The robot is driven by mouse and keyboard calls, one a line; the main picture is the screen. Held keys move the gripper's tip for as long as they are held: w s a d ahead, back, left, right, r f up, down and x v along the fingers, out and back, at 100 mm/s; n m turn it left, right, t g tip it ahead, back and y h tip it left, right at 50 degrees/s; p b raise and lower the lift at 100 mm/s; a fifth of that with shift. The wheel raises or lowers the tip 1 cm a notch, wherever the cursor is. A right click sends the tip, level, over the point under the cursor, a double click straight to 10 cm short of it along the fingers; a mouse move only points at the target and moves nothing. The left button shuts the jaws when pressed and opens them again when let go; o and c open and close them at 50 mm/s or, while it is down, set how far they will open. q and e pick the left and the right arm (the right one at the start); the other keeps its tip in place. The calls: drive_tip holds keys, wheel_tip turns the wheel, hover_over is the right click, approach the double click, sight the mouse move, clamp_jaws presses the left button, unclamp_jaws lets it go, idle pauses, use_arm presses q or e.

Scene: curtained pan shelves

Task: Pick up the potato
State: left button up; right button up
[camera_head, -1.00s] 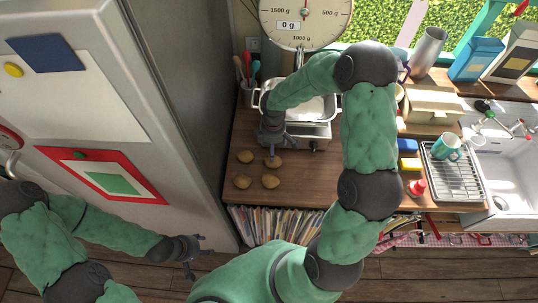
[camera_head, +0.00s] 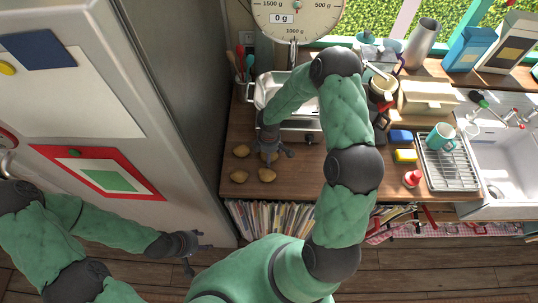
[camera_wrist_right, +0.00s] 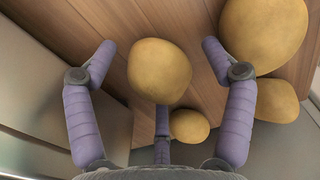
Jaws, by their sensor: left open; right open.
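Several brown potatoes lie on the wooden counter: one at back left (camera_head: 241,151), one at front left (camera_head: 239,176) and one at front right (camera_head: 267,175). My right gripper (camera_head: 274,153) is open over the back right potato, largely hiding it in the head view. In the right wrist view, a potato (camera_wrist_right: 159,71) sits between the spread purple fingers of this gripper (camera_wrist_right: 160,58); I cannot tell whether they touch it. Other potatoes (camera_wrist_right: 265,30) lie around it there. My left gripper (camera_head: 188,252) is open and empty at lower left, away from the counter.
The fridge (camera_head: 160,60) borders the counter's left side.

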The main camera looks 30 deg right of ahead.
drive_tip(key=c, duration=1.3)
drive_tip(key=shift+o, duration=0.2)
drive_tip(key=shift+r, duration=0.15)
